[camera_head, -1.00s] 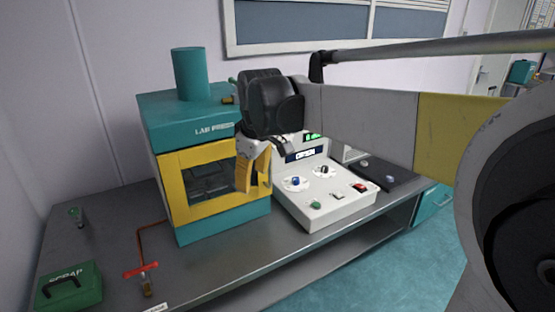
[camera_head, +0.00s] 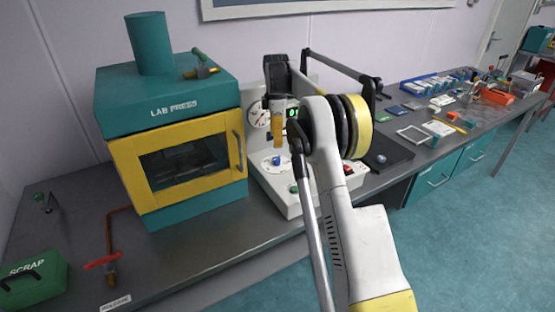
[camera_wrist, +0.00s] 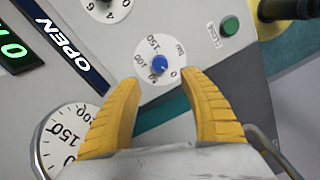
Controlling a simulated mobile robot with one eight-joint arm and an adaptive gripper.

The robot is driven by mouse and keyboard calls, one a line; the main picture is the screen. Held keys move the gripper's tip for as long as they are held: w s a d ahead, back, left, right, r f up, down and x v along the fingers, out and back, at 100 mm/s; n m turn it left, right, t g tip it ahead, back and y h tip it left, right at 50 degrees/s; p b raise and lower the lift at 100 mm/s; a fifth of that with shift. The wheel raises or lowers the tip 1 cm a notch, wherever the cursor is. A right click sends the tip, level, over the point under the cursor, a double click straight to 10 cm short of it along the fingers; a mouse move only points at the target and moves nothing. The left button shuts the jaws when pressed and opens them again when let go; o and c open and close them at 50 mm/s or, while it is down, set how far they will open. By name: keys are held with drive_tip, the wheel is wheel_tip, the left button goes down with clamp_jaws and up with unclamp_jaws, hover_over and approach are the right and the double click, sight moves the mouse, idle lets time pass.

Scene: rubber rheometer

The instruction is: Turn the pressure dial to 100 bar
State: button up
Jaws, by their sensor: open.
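The blue dial knob (camera_wrist: 159,64) sits on a white round scale (camera_wrist: 167,48) with numbers around it, 150 among them. Which mark the knob points to is too small to tell. The blue knob also shows in the head view (camera_head: 276,160) on the white control panel (camera_head: 300,205) beside the press. My gripper (camera_wrist: 160,77) has yellow fingers, open and empty, with the knob framed between and just beyond the fingertips in the wrist view. In the head view my gripper (camera_head: 278,145) is above the knob. I see no contact.
A second white dial (camera_wrist: 105,8) and a green button (camera_wrist: 229,26) flank the scale. A round gauge (camera_wrist: 66,138) is on the upright panel, beside an OPEN display (camera_wrist: 71,56). The teal and yellow lab press (camera_head: 185,160) stands left. A scrap box (camera_head: 35,275) is at far left.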

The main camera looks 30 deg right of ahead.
sight(276, 159)
wheel_tip(276, 159, down, 10)
drive_tip(key=b, duration=0.3)
drive_tip(key=shift+r, duration=0.1)
clamp_jaws()
